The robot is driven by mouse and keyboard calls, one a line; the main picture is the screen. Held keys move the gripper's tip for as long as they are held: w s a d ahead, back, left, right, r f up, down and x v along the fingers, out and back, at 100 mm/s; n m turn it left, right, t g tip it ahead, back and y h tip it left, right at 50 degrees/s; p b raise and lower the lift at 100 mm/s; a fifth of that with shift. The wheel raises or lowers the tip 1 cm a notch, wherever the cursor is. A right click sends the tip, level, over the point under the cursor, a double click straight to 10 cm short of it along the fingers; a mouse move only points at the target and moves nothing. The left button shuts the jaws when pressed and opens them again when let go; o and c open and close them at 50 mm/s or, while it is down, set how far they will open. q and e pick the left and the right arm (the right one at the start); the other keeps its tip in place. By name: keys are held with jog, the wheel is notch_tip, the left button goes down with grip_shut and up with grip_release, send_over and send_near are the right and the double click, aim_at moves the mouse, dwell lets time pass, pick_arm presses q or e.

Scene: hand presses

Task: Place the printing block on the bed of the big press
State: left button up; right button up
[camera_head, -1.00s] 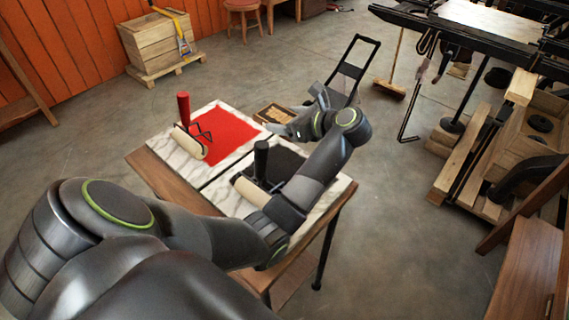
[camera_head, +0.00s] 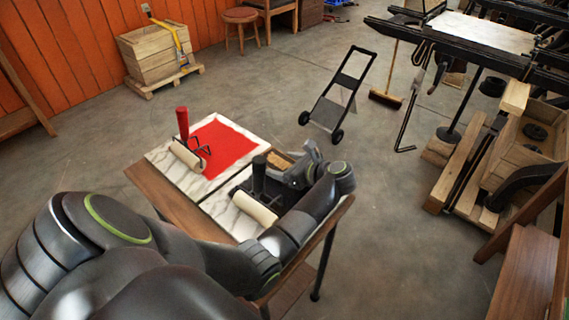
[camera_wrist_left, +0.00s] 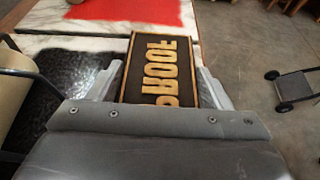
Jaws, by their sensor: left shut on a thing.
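In the head view, a small brown part of the block (camera_head: 281,162) shows beside my left gripper (camera_head: 300,170), over the far side of the inking table. I cannot tell its exact height. The big press bed (camera_head: 480,31) is a pale flat slab between dark rails at the upper right, well away from the block. My right gripper is not in view.
A red-inked marble slab (camera_head: 182,167) with a roller (camera_head: 187,156) and a black-inked slab with another roller (camera_head: 255,207) are on the table. A black hand truck (camera_head: 340,98) stands beyond. Wooden press parts (camera_head: 525,150) crowd the right. Open floor (camera_head: 400,220) lies between.

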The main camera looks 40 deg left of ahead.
pick_arm(q)
jog(key=o, duration=1.2)
